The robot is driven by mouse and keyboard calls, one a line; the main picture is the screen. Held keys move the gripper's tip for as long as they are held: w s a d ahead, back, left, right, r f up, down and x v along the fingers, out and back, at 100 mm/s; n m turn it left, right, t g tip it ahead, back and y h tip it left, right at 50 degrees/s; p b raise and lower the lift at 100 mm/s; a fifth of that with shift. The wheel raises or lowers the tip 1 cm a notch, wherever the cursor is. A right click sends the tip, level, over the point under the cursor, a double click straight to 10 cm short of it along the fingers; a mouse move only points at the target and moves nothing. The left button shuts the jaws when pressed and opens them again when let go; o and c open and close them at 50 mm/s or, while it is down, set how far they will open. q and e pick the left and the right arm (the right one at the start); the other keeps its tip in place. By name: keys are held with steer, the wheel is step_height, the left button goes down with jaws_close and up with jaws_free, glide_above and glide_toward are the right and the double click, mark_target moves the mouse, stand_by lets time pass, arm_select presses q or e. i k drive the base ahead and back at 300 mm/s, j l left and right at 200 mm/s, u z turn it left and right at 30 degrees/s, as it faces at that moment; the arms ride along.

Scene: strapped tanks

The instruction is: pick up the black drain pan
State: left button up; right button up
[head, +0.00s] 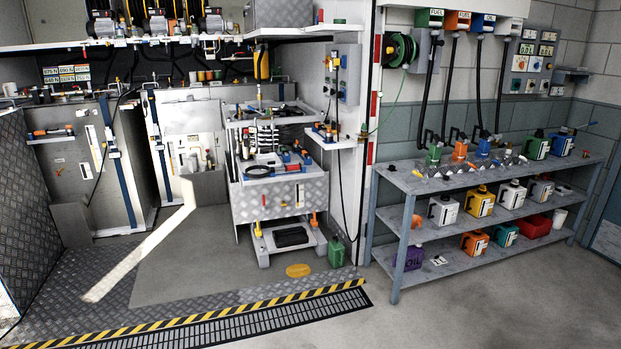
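A flat black pan-like item (291,237), which looks like the drain pan, lies on the low bottom shelf (262,252) of the metal tool cart in the middle of the head view. The cart's drawer body is above it, and its front side is open to view. Its depth and far edge are hard to make out. Neither of my grippers is in view.
The metal cart (262,208) carries tools on top. A green jug (336,252) stands at its right foot and a yellow oval (299,270) lies on the floor in front. A yellow-black edge strip (190,319) crosses the floor. Shelves (395,262) with jugs stand right.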

mark_target(292, 237)
steer(key=i, duration=1.95)
